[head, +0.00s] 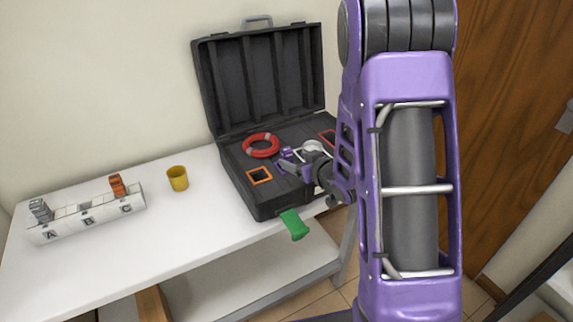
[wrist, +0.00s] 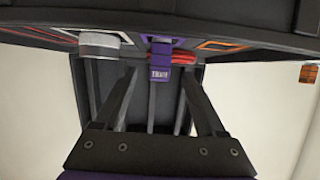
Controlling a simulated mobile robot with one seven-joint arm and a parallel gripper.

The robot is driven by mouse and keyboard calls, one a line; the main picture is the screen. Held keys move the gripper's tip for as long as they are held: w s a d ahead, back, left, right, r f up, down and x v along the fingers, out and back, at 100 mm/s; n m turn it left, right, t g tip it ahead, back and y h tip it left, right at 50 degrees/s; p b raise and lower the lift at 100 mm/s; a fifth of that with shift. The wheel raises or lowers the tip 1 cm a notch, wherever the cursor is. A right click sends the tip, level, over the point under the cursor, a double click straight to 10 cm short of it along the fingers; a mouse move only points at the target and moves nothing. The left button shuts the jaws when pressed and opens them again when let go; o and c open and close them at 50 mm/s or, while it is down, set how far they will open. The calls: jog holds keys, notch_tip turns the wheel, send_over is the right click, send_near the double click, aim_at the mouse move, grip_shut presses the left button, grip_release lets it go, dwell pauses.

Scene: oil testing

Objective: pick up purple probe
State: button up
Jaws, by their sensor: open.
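The purple probe (head: 287,152) is in the base of the open black case, partly hidden by my gripper in the head view. In the wrist view the purple probe (wrist: 160,60) shows near the middle, roughly between my fingertips but beyond them as far as I can see. My gripper (head: 287,167) reaches in over the case from the right. It also shows in the wrist view (wrist: 158,75) with its two fingers spread and nothing clearly held. Whether the fingers touch the probe I cannot tell.
The black case (head: 262,205) stands on the white table (head: 130,240). Beside the probe are a red ring (head: 261,145) and a white-grey round thing (head: 314,147). A green object (head: 294,224) is at the case's front. A yellow cup (head: 177,178) and labelled rack (head: 88,222) stand left.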

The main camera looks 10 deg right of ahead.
aim_at(289, 158)
jog(key=shift+b+x, duration=0.3)
jog(key=shift+x, duration=2.75)
jog(key=shift+f, duration=0.1)
grip_shut()
